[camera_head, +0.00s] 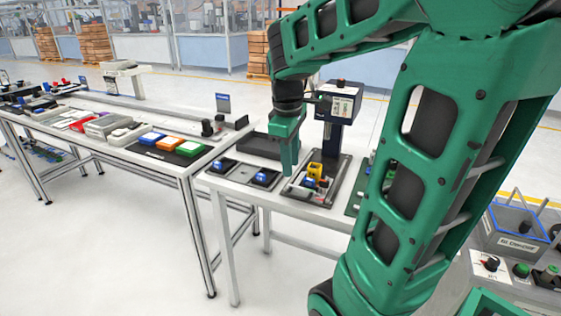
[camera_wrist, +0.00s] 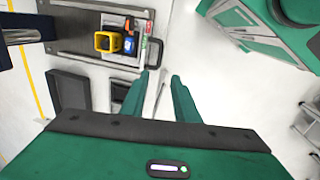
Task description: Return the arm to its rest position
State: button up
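My green arm reaches up from the lower right and bends down over the right-hand table (camera_head: 222,185) in the head view. My gripper (camera_head: 288,165) points down at the end of it, above or beside the station with the yellow block (camera_head: 315,171). In the wrist view the two green fingers of my gripper (camera_wrist: 158,95) stand apart with nothing between them, so it is open and empty. The yellow block also shows in the wrist view (camera_wrist: 103,41), beside a blue piece (camera_wrist: 130,45), away from the fingers.
A post with a display (camera_head: 340,103) rises behind the station. A long table on the left bears a black tray (camera_head: 168,155) with blue, orange and green blocks. A grey bin (camera_head: 515,242) stands at the right. The floor (camera_head: 110,245) in front of the tables is clear.

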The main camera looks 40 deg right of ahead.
jog(key=s+a+f+m+y, duration=0.1)
jog(key=s+a+f+m, duration=0.1)
jog(key=s+m, duration=0.3)
jog(key=s+a+f+m+y, duration=0.1)
jog(key=s+a+f+m, duration=0.2)
jog(key=s, duration=0.9)
jog(key=f+m, duration=0.1)
jog(key=m, duration=0.2)
jog(key=shift+a+f+m+g, duration=0.15)
jog(key=shift+m+g, duration=0.15)
jog(key=shift+g, duration=0.1)
jog(key=shift+w+f, duration=0.25)
jog(key=shift+w, duration=0.35)
